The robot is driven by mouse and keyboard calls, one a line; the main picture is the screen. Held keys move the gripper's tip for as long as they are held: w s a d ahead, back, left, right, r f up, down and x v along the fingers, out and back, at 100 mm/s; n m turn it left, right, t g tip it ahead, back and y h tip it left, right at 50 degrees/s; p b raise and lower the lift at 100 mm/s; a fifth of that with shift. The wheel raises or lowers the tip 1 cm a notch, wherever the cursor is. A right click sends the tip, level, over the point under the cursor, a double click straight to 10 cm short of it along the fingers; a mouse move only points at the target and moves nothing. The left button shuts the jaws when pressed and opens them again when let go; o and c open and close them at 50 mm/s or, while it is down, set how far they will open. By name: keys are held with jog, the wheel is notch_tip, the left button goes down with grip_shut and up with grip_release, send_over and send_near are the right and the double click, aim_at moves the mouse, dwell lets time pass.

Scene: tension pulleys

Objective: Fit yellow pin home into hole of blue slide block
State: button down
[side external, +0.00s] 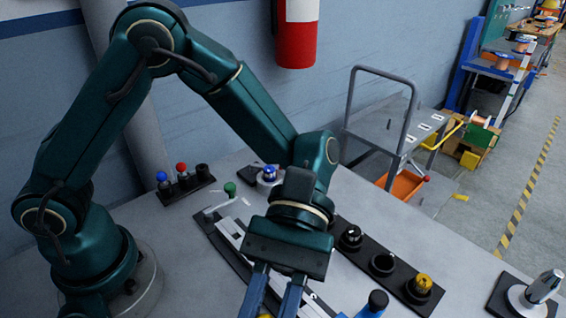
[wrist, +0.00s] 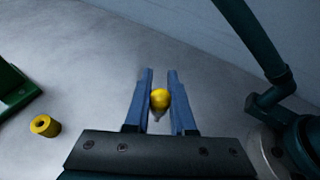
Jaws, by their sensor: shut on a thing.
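My gripper (wrist: 159,76) has its two blue fingers closed around the yellow pin (wrist: 160,98) in the wrist view. The pin's round yellow head shows between the fingers, with a thin grey part below it. In the side view my gripper (side external: 272,296) points down at the bottom edge, where its fingertips are cut off. I cannot pick out the blue slide block for certain. A blue rounded part (side external: 376,302) shows at the bottom edge, right of my gripper, but its base is cut off. No hole is visible in it.
In the wrist view a yellow ring (wrist: 45,125) lies on grey table surface, near a green part (wrist: 14,88). In the side view, a black strip with round holders (side external: 382,263) lies right of my gripper. A green-knobbed crank (side external: 222,198) and a blue-knobbed fixture (side external: 268,175) stand behind.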

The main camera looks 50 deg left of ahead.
jog(key=w+d+r+n+t+h, duration=0.3)
jog(key=w+d+n+t+h, duration=0.2)
jog(key=w+n, duration=0.15)
jog(key=shift+n+t+h, duration=0.3)
jog(key=shift+n+t, duration=0.15)
jog(key=shift+t, duration=0.35)
jog(key=shift+w+d+f, duration=0.1)
jog(key=shift+w+f, duration=0.5)
jog(key=shift+f, duration=0.95)
jog(key=shift+w+f, duration=0.6)
jog(key=shift+f, duration=0.9)
jog(key=shift+w+d+f, duration=0.1)
jog(key=shift+w+f, duration=0.5)
jog(key=shift+f, duration=0.95)
jog(key=shift+a+f, duration=0.1)
jog(key=shift+f, duration=0.2)
jog(key=shift+f, duration=1.3)
jog(key=shift+f, duration=0.4)
jog(key=c, duration=0.7)
grip_release()
